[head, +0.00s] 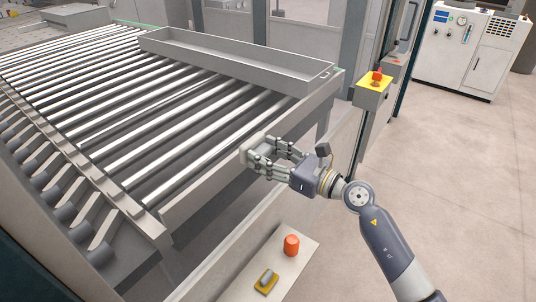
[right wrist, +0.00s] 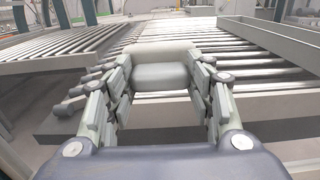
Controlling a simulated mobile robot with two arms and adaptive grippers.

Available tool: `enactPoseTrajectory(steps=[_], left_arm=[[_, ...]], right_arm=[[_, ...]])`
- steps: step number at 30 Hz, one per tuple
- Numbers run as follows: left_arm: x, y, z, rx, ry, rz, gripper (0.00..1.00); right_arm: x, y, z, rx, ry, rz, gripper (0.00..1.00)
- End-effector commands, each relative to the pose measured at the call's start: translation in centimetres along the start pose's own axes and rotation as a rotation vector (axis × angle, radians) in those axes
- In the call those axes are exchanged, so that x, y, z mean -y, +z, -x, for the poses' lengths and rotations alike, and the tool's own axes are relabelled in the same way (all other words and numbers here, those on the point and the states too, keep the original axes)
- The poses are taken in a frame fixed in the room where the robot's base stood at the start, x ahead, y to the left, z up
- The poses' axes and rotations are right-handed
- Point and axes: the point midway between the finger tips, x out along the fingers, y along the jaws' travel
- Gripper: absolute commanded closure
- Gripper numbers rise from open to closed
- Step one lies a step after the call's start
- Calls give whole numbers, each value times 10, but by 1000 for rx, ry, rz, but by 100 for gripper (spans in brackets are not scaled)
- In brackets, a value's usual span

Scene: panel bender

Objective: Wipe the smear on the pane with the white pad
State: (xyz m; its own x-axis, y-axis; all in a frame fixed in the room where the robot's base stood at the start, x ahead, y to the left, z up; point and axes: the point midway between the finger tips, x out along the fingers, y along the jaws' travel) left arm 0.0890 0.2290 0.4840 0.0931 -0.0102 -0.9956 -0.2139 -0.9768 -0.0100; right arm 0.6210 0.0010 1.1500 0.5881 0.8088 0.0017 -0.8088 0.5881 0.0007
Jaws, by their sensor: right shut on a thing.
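My right gripper (head: 262,156) is shut on the white pad (head: 249,147), a pale block across its fingertips. The gripper points left and is above the right edge of the roller conveyor. In the right wrist view, the pad (right wrist: 160,76) sits between the two fingers, with the rollers behind it. The pad touches nothing but the fingers, as far as I can see. I cannot make out the smear in either view. Glass panels (head: 340,38) stand at the back in the head view; I cannot tell whether one is the pane. My left gripper is out of view.
The roller conveyor (head: 150,118) fills the left, with a long grey tray (head: 235,62) across its far end. A yellow box with a red button (head: 374,90) stands right. Open floor lies right.

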Motion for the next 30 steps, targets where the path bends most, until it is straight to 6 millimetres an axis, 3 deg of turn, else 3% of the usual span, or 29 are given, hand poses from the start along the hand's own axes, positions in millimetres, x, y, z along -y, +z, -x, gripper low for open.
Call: enactPoseTrajectory(steps=[25,30], left_arm=[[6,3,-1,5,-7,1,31],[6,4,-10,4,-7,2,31]], right_arm=[[0,0,-16,0,0,0,70],[8,-2,-16,1,-1,2,70]])
